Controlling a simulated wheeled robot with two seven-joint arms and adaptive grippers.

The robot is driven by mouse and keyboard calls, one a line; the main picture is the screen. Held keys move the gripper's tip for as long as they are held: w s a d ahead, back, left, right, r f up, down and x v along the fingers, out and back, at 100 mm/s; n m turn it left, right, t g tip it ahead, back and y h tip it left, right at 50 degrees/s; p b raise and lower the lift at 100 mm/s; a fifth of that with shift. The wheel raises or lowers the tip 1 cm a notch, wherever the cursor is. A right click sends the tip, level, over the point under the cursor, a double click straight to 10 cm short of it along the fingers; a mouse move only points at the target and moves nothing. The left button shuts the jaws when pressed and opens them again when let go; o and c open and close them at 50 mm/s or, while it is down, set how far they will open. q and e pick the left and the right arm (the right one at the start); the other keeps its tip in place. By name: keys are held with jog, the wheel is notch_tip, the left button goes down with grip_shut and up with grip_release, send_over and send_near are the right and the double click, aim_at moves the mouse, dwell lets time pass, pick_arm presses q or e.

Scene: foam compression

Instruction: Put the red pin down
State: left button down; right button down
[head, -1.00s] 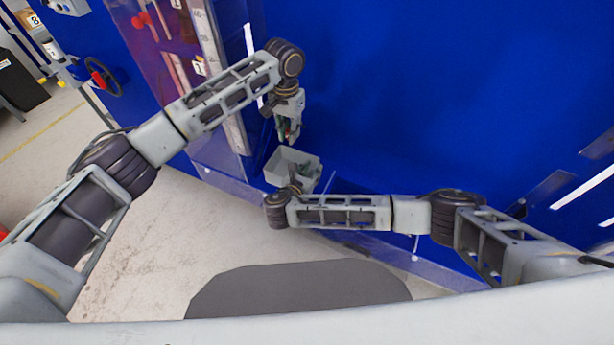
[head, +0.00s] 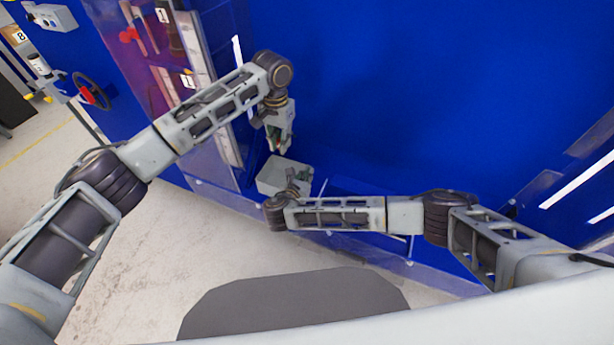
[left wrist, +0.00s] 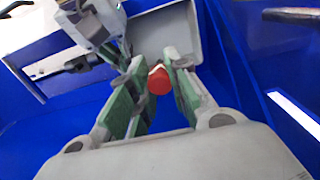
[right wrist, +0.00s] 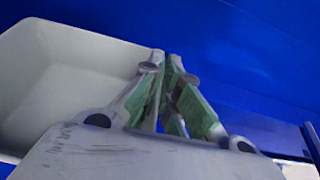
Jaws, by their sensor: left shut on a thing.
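The red pin (left wrist: 159,79) sits between the fingers of my left gripper (left wrist: 163,72), its rounded red end toward the camera. In the head view my left gripper (head: 277,147) points down, just above the grey bin (head: 268,178). The bin's pale inside (left wrist: 182,38) shows beyond the pin in the left wrist view. My right gripper (right wrist: 168,65) has its fingers close together at the bin's rim, and the bin's pale wall (right wrist: 70,75) spreads to the left. The right gripper appears closed on that rim; the contact is partly hidden.
A blue wall (head: 420,90) stands behind the bin. A clear panel with red parts and numbered labels (head: 188,79) is at the upper left. Open floor (head: 150,250) lies below.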

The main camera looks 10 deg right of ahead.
pick_arm(q)
jog(key=shift+f, duration=0.1)
jog(key=s+a+f, duration=0.1)
jog(key=a+f, duration=0.3)
jog(key=f, duration=0.1)
jog(key=shift+f, duration=0.25)
dwell(0.7)
jog(key=shift+s+f, duration=0.1)
jog(key=shift+f, duration=0.05)
jog(key=shift+f, duration=3)
